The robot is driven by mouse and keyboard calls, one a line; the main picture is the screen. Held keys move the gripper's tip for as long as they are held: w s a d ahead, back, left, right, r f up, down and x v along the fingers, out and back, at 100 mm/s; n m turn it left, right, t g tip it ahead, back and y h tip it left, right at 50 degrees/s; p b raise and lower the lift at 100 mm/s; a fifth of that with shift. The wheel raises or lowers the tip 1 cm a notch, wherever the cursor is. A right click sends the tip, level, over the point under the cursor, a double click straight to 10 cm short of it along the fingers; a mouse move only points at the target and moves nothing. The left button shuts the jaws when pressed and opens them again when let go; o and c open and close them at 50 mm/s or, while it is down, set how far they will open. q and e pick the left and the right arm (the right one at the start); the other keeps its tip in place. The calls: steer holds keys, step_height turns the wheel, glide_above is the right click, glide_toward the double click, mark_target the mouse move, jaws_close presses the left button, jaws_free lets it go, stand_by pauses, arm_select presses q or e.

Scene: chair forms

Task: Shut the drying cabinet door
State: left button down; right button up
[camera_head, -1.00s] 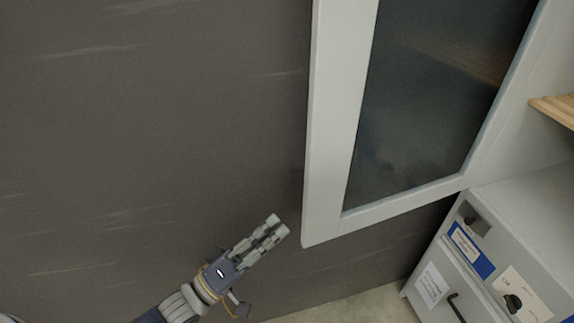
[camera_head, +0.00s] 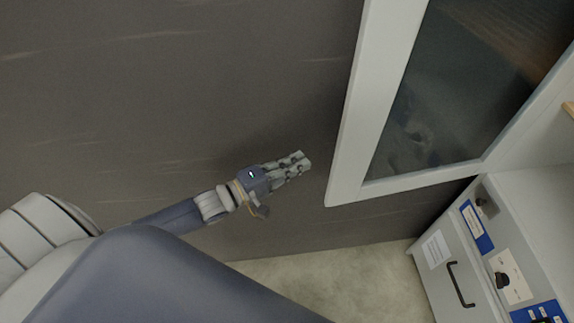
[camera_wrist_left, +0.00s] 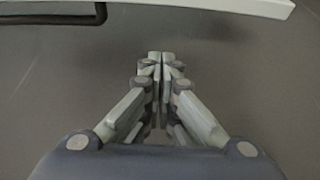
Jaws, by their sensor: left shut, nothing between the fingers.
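The drying cabinet door (camera_head: 352,150) has a pale grey frame around a dark glass pane (camera_head: 455,95). It stands open, swung out to the left of the cabinet body (camera_head: 535,190). My left gripper (camera_head: 305,160) is shut and empty, just left of the door's lower free corner, with a small gap showing in the head view. In the left wrist view the fingers (camera_wrist_left: 160,62) are together. My right gripper is not in view.
The cabinet's lower part (camera_head: 440,262) has a dark handle (camera_head: 458,285), knobs and blue labels. A wooden slat shelf (camera_head: 569,108) shows at the right edge. A dark wall (camera_head: 180,90) lies behind my arm. The pale floor (camera_head: 330,285) is bare.

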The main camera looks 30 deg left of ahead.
arm_select(q)
steer(key=d+p, duration=0.1)
steer(key=d, duration=0.1)
steer(key=w+d+p, duration=0.1)
steer(key=d, duration=0.2)
steer(key=shift+p, duration=0.4)
steer(key=shift+d, duration=0.1)
